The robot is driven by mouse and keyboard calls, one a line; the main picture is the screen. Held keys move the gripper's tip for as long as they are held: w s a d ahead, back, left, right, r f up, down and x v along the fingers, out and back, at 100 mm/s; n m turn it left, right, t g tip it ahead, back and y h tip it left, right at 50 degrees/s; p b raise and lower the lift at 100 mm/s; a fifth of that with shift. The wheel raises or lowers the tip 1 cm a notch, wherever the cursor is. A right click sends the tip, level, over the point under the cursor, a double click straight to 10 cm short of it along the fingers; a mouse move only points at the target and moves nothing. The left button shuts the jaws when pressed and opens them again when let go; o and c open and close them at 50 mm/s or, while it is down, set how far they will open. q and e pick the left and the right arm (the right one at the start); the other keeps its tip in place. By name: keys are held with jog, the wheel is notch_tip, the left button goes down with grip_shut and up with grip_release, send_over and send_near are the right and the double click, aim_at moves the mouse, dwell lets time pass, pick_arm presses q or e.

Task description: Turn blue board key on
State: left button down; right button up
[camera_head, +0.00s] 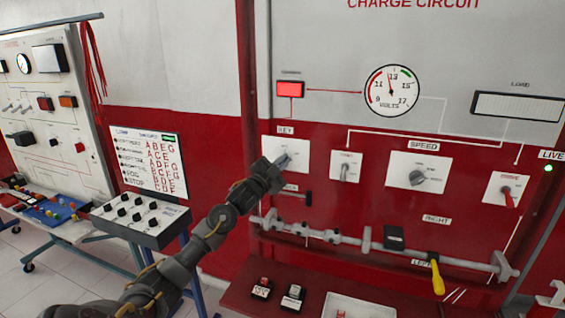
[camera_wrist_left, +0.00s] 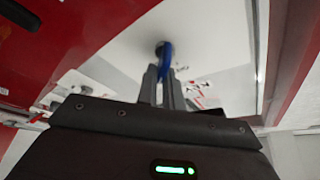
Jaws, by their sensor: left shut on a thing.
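The board's key shows in the left wrist view as a blue piece (camera_wrist_left: 167,56) on a dark round base, against a white plate. The white key plate (camera_head: 299,147) shows in the head view under a "KEY" label on the large red-and-white board (camera_head: 320,30). My left gripper (camera_head: 283,161) is at this plate, and its fingers (camera_wrist_left: 165,82) are shut on the blue key. The gripper hides the key in the head view, and I cannot tell its exact turn angle. My right gripper is in neither view.
A red lamp (camera_head: 290,89) is lit above the key plate, left of a volt gauge (camera_head: 392,90). Switch plate (camera_head: 345,167), speed knob plate (camera_head: 418,172) and red switch plate (camera_head: 507,189) are to the right. A bar (camera_head: 350,240) juts below. Another trainer (camera_head: 45,100) stands left.

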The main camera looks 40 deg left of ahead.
pick_arm(q)
jog(key=shift+f+m+g+h, duration=0.1)
jog(key=shift+m+g+h, duration=0.3)
jog(key=shift+m, duration=1)
jog(key=shift+d, duration=0.1)
jog(key=c, duration=1.5)
grip_release()
jog(key=shift+c, duration=0.2)
jog(key=s+f+b, duration=0.2)
jog(key=s+b, duration=0.2)
jog(key=s, duration=0.6)
jog(key=shift+s, duration=0.3)
